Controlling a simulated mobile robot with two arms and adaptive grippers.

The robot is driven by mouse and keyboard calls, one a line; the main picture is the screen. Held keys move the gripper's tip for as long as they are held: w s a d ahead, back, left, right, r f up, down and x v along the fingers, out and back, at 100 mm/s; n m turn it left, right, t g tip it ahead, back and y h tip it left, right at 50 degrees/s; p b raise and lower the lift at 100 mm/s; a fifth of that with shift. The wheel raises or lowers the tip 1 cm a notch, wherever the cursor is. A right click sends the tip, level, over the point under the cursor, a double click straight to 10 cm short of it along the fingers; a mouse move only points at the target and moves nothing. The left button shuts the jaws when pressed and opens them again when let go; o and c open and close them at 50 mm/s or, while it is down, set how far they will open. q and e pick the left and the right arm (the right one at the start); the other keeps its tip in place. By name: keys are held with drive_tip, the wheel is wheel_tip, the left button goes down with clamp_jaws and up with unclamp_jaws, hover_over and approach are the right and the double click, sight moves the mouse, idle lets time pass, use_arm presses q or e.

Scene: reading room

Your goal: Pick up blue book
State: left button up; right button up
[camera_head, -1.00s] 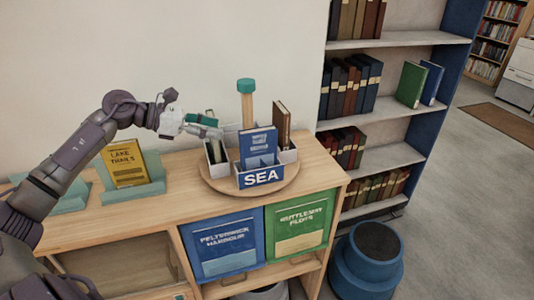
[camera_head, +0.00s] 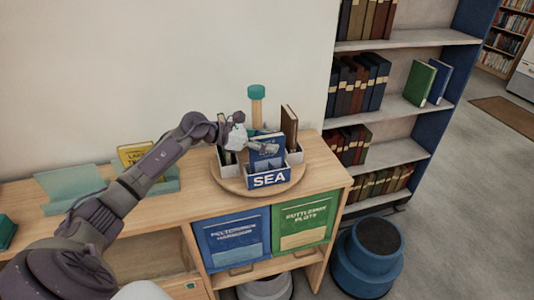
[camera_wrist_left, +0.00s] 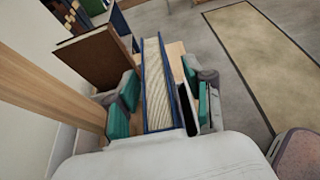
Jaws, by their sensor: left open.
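The blue book (camera_head: 267,160) stands upright in the front compartment of a round organizer, behind the blue SEA label (camera_head: 269,179). My left gripper (camera_head: 264,147) is at the top of this book and hides part of its cover. In the left wrist view, the open left gripper (camera_wrist_left: 162,105) has its teal finger pads on either side of the book (camera_wrist_left: 157,82), whose page edges and blue covers show between them. A gap shows on at least one side; contact cannot be told. My right gripper is not in view.
A brown book (camera_head: 289,125) and a teal-topped post (camera_head: 256,105) stand close behind in the organizer. The organizer's wooden base (camera_head: 229,185) sits on a low cabinet. A yellow book (camera_head: 131,153) is on a stand at left. A bookshelf (camera_head: 403,105) stands at right.

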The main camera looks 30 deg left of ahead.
use_arm(q)
drive_tip(key=c, duration=0.3)
clamp_jaws()
idle(0.3)
